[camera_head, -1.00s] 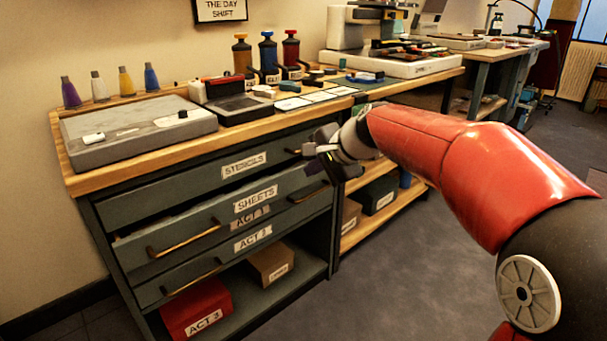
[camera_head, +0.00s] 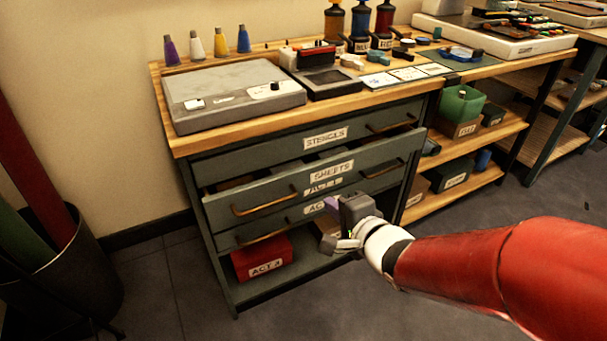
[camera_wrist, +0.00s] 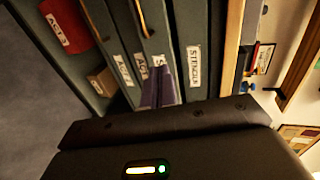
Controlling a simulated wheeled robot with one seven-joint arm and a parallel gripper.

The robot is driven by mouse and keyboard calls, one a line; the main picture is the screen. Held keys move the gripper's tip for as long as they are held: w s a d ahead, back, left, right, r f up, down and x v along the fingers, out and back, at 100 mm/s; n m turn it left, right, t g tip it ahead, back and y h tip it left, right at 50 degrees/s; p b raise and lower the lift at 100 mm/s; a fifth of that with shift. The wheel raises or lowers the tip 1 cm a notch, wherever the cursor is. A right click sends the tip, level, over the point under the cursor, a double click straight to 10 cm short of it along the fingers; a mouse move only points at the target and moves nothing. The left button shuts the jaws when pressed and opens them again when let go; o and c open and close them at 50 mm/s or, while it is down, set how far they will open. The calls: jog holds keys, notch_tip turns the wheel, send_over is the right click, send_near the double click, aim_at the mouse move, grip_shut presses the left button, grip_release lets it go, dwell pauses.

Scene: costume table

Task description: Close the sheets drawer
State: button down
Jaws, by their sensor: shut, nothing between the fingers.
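The sheets drawer (camera_head: 282,184) is the grey-green drawer under the stencils drawer (camera_head: 262,153) in the head view. It stands partly pulled out, with a dark gap showing above its front and two brass handles on it. My gripper (camera_head: 331,212) is shut and empty, low in front of the drawer stack, below the SHEETS label. In the wrist view my fingers (camera_wrist: 160,88) point at the drawer fronts and cover part of the sheets drawer's label (camera_wrist: 158,62). I cannot tell whether they touch a front.
The lower drawer (camera_head: 255,227) sits under the sheets drawer. A red ACT 3 box (camera_head: 262,257) stands on the shelf below. A bin (camera_head: 75,270) stands at the left. Open shelves (camera_head: 470,185) are at the right. The floor in front is clear.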

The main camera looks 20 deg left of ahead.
jog(key=b, duration=0.2)
send_near(295, 169)
jog(key=w+a+f, duration=0.2)
jog(key=shift+a+f, duration=0.4)
jog(key=shift+w+a, duration=0.45)
jog(key=shift+w, duration=0.1)
jog(key=w+a, duration=0.2)
jog(key=a, duration=0.1)
jog(key=shift+w+a, duration=0.15)
jog(key=shift+w, duration=0.25)
jog(key=shift+w+a+r, duration=0.1)
jog(key=shift+r, duration=0.05)
